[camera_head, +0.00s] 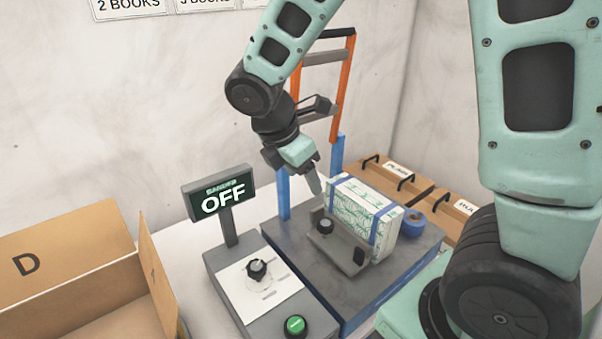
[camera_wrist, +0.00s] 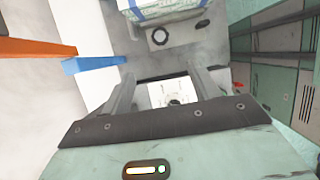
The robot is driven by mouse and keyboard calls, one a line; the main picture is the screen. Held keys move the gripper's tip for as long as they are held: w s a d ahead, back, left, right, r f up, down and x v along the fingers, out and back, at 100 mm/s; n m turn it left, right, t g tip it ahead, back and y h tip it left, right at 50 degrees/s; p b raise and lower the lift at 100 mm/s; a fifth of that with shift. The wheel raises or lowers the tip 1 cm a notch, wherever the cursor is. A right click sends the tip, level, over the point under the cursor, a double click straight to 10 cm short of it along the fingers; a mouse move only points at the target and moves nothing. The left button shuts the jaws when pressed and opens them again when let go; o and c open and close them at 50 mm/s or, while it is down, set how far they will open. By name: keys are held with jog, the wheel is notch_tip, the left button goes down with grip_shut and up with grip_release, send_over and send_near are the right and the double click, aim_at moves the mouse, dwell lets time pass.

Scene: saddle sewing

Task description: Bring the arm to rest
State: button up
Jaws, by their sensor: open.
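My gripper (camera_head: 315,185) is at the end of the mint-green arm, pointing down beside the upper left edge of a white and green patterned block (camera_head: 362,214) with blue bands. In the wrist view my gripper (camera_wrist: 165,78) has its two fingers spread apart with nothing between them. The block also shows at the top of the wrist view (camera_wrist: 165,8), beyond the fingertips. Whether a finger touches the block cannot be told from the head view.
The block stands in a grey machine (camera_head: 350,298) with blue and orange uprights (camera_head: 344,85). A sign (camera_head: 220,199) reads OFF above a control box with a knob (camera_head: 257,269) and green button (camera_head: 295,325). An open carton D (camera_head: 60,262) stands left. Lidded boxes (camera_head: 392,178) stand right.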

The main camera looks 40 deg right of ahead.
dwell(0.4)
jog(key=s+a+m+y, duration=0.5)
jog(key=s+a+m, duration=0.5)
jog(key=s+a, duration=0.6)
jog(key=shift+s+f+m, duration=0.15)
jog(key=shift+s+m, duration=0.15)
jog(key=shift+s, duration=0.8)
